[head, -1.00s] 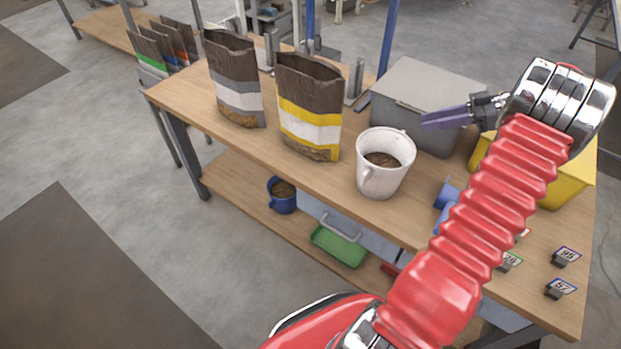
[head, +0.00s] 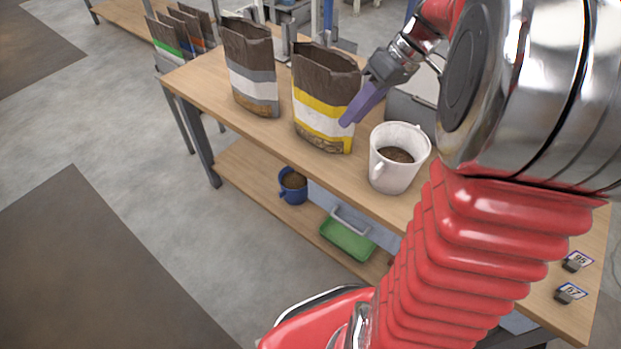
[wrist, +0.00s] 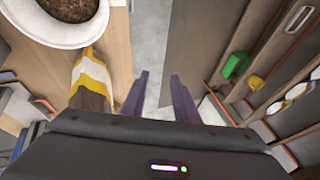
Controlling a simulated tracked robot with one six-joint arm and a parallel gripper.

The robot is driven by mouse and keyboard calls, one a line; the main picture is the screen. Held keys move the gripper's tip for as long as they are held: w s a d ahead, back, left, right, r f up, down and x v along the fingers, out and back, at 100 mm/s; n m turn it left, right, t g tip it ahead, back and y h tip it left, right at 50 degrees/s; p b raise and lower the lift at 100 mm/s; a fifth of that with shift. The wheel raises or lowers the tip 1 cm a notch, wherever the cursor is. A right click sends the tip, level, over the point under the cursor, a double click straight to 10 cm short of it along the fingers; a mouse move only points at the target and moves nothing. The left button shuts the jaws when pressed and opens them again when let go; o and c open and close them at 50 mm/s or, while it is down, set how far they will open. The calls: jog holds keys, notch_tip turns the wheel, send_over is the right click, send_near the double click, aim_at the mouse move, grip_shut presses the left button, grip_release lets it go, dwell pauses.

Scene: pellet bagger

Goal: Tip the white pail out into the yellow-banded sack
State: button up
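The white pail (head: 392,172) stands upright on the bench with brown pellets in it. It also shows in the wrist view (wrist: 88,34) at the upper left, cut off by the frame. The yellow-banded sack (head: 320,118) stands open-topped to the pail's left and shows below the pail in the wrist view (wrist: 92,72). My gripper (head: 347,121) hangs in front of the sack's right side in the head view, beside the pail and apart from it. In the wrist view its two purple fingers (wrist: 155,78) are spread with nothing between them.
A grey-banded sack (head: 250,82) stands left of the yellow-banded one on the wooden bench (head: 200,85). A grey box (head: 410,108) is behind the pail, mostly hidden by my arm. A blue mug (head: 293,190) and green tray (head: 346,240) sit on the lower shelf.

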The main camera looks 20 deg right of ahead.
jog(key=s+a+m+t+h, duration=0.3)
jog(key=s+a+m+h, duration=0.1)
jog(key=s+a, duration=0.9)
jog(key=a+h, duration=0.1)
jog(key=a, duration=0.2)
jog(key=shift+r, duration=0.15)
jog(key=shift+s+a, duration=0.1)
jog(key=shift+s, duration=0.1)
